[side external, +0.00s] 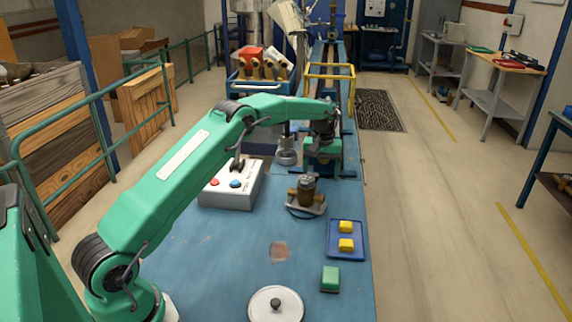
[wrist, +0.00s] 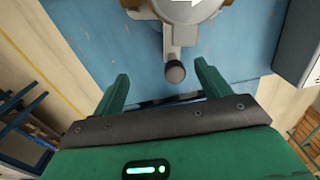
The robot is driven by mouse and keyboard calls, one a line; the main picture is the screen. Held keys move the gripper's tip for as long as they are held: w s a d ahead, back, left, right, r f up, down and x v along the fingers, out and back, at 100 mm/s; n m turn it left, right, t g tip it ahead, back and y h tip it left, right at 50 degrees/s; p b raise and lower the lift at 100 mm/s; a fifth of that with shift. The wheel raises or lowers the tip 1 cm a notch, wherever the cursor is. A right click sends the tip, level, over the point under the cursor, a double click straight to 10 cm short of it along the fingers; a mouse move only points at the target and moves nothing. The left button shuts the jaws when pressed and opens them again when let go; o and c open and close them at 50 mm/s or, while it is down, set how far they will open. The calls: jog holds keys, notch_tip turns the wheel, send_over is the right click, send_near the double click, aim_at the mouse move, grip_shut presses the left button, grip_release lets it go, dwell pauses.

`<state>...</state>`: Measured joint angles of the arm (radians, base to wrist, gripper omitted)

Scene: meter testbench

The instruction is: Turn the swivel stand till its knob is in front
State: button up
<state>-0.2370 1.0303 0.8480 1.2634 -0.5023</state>
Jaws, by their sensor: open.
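The swivel stand (side external: 306,208) carries a brass meter (side external: 308,190) on the blue bench. In the side view my gripper (side external: 322,160) is just behind the meter, and the knob cannot be made out.
A control box (side external: 231,185) with red and blue buttons stands left of the stand. A blue tray (side external: 346,254) with two yellow blocks, a green block (side external: 330,279) and a white disc (side external: 262,308) with a dark centre knob lie nearer the front. Bare bench lies between.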

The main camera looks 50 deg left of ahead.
jog(key=shift+r, duration=0.1)
jog(key=shift+r, duration=2.65)
jog(key=shift+r, duration=0.1)
jog(key=m, duration=0.2)
jog(key=a+r+m, duration=0.1)
jog(key=m, duration=0.1)
jog(key=r+m, duration=0.1)
jog(key=m, duration=0.1)
jog(key=shift+s+a+r+m, duration=0.2)
jog(key=shift+s+a+m, duration=0.15)
jog(key=shift+s+m, duration=0.05)
jog(key=shift+f, duration=0.1)
jog(key=shift+f, duration=2.8)
jog(key=shift+f, duration=1.15)
jog(key=shift+c, duration=0.5)
